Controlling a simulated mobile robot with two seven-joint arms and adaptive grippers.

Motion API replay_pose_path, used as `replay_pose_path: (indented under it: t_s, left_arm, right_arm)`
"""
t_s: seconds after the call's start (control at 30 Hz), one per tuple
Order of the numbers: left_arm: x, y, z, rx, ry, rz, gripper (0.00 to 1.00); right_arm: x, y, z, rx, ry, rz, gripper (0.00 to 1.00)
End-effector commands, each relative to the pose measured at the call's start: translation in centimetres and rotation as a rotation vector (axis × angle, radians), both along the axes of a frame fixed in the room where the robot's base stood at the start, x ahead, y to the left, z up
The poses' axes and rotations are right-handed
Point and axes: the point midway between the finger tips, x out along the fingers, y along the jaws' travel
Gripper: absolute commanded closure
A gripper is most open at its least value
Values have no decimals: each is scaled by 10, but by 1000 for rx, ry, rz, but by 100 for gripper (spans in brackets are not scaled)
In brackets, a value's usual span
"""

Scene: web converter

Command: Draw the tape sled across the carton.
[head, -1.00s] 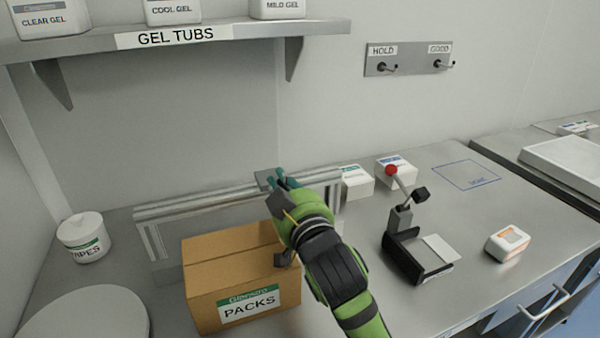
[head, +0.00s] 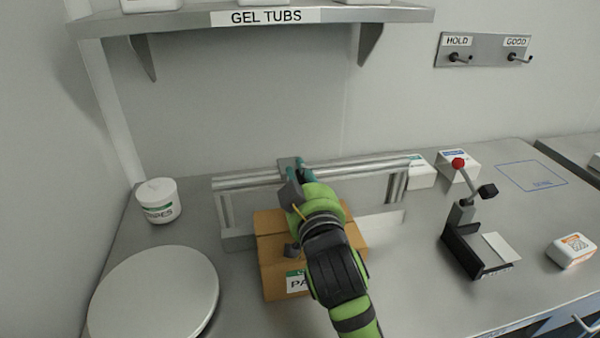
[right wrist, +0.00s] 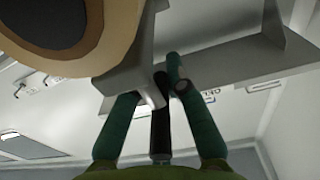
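The tape sled (head: 288,162) is a small grey piece on the metal rail (head: 245,182) behind the carton, left of the rail's middle. The brown carton (head: 275,262) stands in front of the rail, its "PACKS" label partly covered by my right arm. My right gripper (head: 300,172) reaches over the carton with its teal fingers at the sled. In the right wrist view the fingers (right wrist: 160,88) close around the sled's grey part (right wrist: 128,82), with a tan tape roll (right wrist: 125,25) at upper left. The exact contact is partly hidden. My left gripper is out of view.
A white round lid or plate (head: 155,292) and a wipes tub (head: 158,200) are on the left. A black stand with a red-knobbed lever (head: 462,225), white boxes (head: 458,165) and an orange-labelled pack (head: 570,250) are on the right. A gel-tub shelf (head: 190,24) hangs above.

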Motion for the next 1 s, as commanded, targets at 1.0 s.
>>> replay_pose_path:
  t_s: [1.0]
  left_arm:
    - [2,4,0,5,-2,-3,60]
  right_arm:
    - [-73,-15,-2,-2,4,-1,63]
